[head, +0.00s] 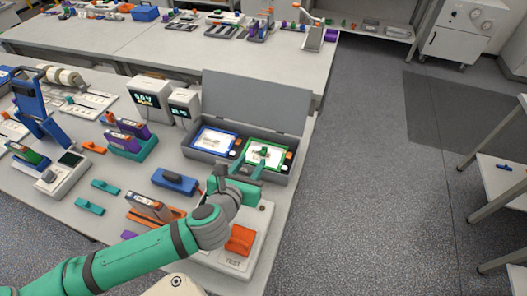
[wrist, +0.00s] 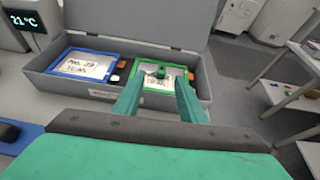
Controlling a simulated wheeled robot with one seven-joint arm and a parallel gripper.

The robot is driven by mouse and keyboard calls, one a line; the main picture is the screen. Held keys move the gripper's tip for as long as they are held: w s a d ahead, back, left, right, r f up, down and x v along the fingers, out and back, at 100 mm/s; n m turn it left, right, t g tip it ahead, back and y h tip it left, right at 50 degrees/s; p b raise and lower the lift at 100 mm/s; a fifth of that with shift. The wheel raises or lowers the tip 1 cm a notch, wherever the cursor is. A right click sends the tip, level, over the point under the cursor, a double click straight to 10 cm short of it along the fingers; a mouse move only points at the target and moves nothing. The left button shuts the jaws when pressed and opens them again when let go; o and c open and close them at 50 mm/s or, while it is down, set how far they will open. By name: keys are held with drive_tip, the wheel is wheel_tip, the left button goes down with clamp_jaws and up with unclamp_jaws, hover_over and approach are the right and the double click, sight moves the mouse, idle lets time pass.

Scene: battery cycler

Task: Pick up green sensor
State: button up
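The small green sensor (head: 264,150) sits on the right-hand white panel with a green frame (head: 250,161), inside a grey open case (head: 278,176). It also shows in the wrist view (wrist: 160,71), upright on the panel. My gripper (head: 246,170) is over the front of the case. In the wrist view its two teal fingers (wrist: 160,82) stand apart with nothing held between them. The sensor appears in line with the gap, just beyond the fingertips. I cannot tell the exact height left between them.
A blue-framed panel (head: 214,140) lies in the case's left half. The raised lid (head: 255,100) stands behind. Two display boxes (head: 152,97) are left of the case. A white tester with an orange block (head: 240,240) is in front.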

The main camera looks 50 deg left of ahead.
sight(264, 148)
drive_tip(key=shift+m, duration=0.3)
drive_tip(key=w, duration=0.1)
drive_tip(key=w+f, duration=0.1)
drive_tip(key=w+a, duration=0.1)
drive_tip(key=w, duration=0.1)
drive_tip(key=shift+f, duration=0.35)
drive_tip(key=shift+s+f+x, duration=0.1)
drive_tip(key=shift+x, duration=1.5)
drive_tip(key=shift+s+f+x, duration=0.1)
drive_tip(key=shift+f+x, duration=0.05)
drive_tip(key=shift+x, duration=1.45)
drive_tip(key=shift+a, duration=0.2)
drive_tip(key=shift+c, duration=0.4)
clamp_jaws()
